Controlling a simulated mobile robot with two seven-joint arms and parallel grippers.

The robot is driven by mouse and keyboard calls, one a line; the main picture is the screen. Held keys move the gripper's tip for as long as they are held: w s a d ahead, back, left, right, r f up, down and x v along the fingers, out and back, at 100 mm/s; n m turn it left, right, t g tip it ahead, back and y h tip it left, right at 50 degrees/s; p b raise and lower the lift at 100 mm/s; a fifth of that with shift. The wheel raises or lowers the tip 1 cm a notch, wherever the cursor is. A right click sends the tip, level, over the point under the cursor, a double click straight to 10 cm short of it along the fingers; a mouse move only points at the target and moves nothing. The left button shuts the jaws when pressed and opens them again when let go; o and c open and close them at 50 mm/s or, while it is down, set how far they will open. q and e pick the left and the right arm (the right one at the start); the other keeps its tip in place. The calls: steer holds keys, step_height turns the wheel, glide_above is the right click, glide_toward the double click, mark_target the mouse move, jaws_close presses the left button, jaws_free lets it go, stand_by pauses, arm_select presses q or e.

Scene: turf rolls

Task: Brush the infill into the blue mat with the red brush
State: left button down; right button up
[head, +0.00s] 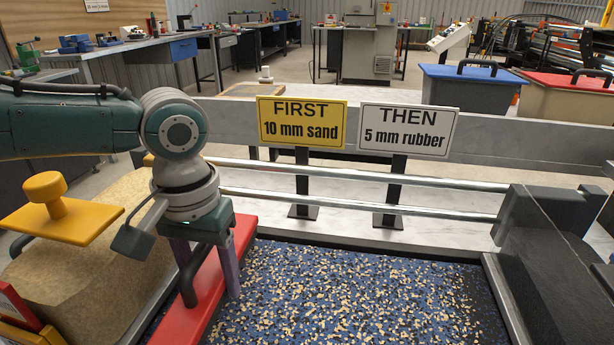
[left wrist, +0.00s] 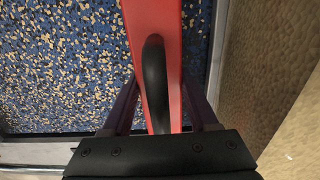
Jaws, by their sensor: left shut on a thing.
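The blue mat (head: 350,295) lies in a framed bed, with tan and black granules scattered over its surface. It also shows in the left wrist view (left wrist: 60,70). The long red brush (head: 238,238) lies across the left part of the mat. Its black handle shows in the left wrist view, along the middle of the red brush (left wrist: 172,35). My left gripper (head: 208,285) is over the brush and shut on its black handle, with purple fingers on either side. The brush's underside is hidden. My right gripper is not in view.
A yellow sign (head: 301,122) reads "FIRST 10 mm sand" and a white sign (head: 406,130) reads "THEN 5 mm rubber". Two metal rails (head: 360,202) cross behind the mat. A yellow knobbed plate (head: 62,222) is at left, a dark block (head: 560,260) at right. Lidded blue (head: 470,90) and red bins stand behind.

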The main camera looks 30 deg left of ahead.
mark_target(253, 307)
arm_select(q)
steer(key=shift+f+b, duration=0.55)
steer(key=shift+f, duration=0.4)
steer(key=shift+r+p, duration=0.1)
steer(key=shift+p, duration=0.35)
steer(key=shift+w+d+p, duration=0.1)
steer(key=shift+w+d, duration=0.2)
steer(key=shift+d, duration=0.75)
steer(key=shift+w+d+p, duration=0.15)
steer(key=shift+w+d, duration=0.15)
steer(key=shift+d, duration=0.7)
steer(key=shift+w+d+p, duration=0.1)
steer(key=shift+w+d, duration=0.2)
steer(key=shift+d, duration=0.75)
steer(key=shift+s+a+p, duration=0.15)
steer(key=shift+a+p, duration=0.2)
steer(key=shift+a, duration=0.2)
steer(key=a, duration=0.1)
steer(key=s+a+p, duration=0.1)
steer(key=a, duration=0.1)
steer(key=shift+a, duration=0.3)
steer(key=shift+s+a+p, duration=0.25)
steer(key=shift+a+p, duration=0.15)
steer(key=shift+a, duration=0.35)
